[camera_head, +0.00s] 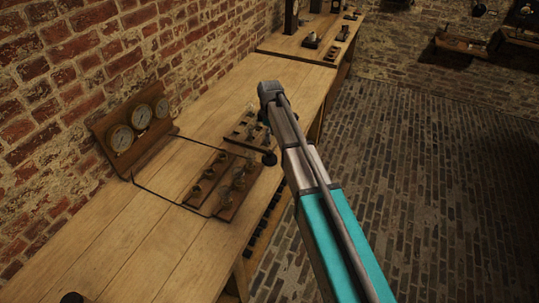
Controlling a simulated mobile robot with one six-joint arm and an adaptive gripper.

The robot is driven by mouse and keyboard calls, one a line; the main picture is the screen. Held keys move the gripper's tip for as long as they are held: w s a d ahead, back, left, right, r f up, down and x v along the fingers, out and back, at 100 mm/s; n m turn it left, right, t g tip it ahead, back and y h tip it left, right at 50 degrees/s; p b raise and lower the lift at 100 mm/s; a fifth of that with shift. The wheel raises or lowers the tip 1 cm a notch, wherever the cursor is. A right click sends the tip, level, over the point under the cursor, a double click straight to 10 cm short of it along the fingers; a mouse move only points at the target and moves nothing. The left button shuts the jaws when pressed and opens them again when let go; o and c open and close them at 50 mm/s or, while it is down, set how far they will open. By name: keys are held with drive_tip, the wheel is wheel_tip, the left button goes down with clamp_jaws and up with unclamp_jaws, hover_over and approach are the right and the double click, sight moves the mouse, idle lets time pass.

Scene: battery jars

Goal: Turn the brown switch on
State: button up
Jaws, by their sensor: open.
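Two wooden switch boards with small brass and dark fittings lie side by side on the bench, a left board (204,179) and a right board (238,191). A third board (240,128) lies behind them, partly covered by my arm. The fittings are too small and dark to tell which is the brown switch or how it is set. My arm reaches in from the lower right, and its grey end is over the bench beside the third board. I cannot make out my gripper's fingers. A dark round knob (269,158) shows beside the arm.
A wooden panel with three round gauges (122,138) leans by the brick wall, and a thin dark wire (160,196) runs from it around the boards. The near bench top (130,240) is mostly clear. More apparatus stands on a far bench (290,43). Brick floor (430,180) lies right.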

sight(270, 152)
drive_tip(key=shift+f+b, duration=4.45)
drive_tip(key=shift+f, duration=0.35)
clamp_jaws()
